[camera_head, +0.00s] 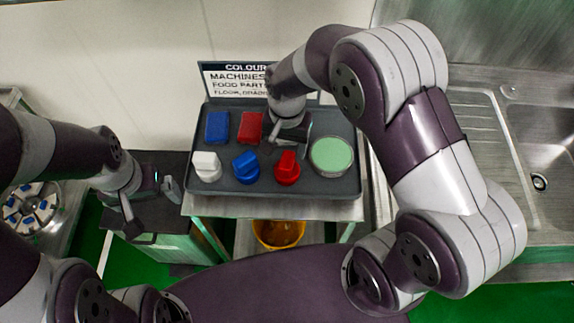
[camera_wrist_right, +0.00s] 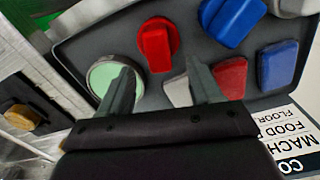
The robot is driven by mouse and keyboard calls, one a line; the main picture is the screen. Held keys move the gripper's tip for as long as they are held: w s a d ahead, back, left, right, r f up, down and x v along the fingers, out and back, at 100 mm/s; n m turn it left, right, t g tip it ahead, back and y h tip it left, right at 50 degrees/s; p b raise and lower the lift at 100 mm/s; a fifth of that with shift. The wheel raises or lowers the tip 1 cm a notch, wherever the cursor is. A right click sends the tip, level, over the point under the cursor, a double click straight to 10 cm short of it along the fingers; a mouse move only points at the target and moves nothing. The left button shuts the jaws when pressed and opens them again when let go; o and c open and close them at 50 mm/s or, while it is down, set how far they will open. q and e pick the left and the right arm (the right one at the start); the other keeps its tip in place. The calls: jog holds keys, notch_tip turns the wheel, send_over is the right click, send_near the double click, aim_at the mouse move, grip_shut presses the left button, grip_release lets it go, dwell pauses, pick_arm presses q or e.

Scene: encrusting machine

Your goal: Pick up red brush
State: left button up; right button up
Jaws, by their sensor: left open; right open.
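The red brush (camera_head: 287,168), with a round base and a raised handle, sits in the front row of the dark grey tray (camera_head: 215,190). In the right wrist view the red brush (camera_wrist_right: 157,45) lies beyond the fingertips, between their directions. My right gripper (camera_head: 290,140) is open and empty over the tray, just behind the red brush in the head view. It also shows in the right wrist view (camera_wrist_right: 160,78), with its fingers apart. My left gripper (camera_head: 151,205) is open and empty, left of the tray over a dark surface.
A blue brush (camera_head: 246,168) and a white brush (camera_head: 206,166) stand left of the red one. A green round dish (camera_head: 332,155) is close on its right. Red (camera_head: 250,127) and blue (camera_head: 217,126) pads lie behind. A sign (camera_head: 228,82) stands at the tray's back edge.

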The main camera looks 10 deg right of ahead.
aim_at(287, 159)
jog(key=shift+w+a+f, duration=0.1)
jog(key=shift+w+f, duration=0.1)
jog(key=shift+f, duration=0.3)
jog(key=f, duration=0.1)
jog(key=s+f+p, duration=0.1)
jog(key=f, duration=0.2)
jog(key=shift+s, duration=0.35)
jog(key=shift+f, duration=0.25)
jog(key=shift+w+f, duration=0.15)
jog(key=shift+w, duration=0.15)
jog(key=shift+a, duration=0.1)
jog(key=c, duration=0.4)
jog(key=shift+s, duration=0.15)
jog(key=c, duration=0.7)
jog(key=shift+c, duration=0.2)
jog(key=shift+r, duration=0.2)
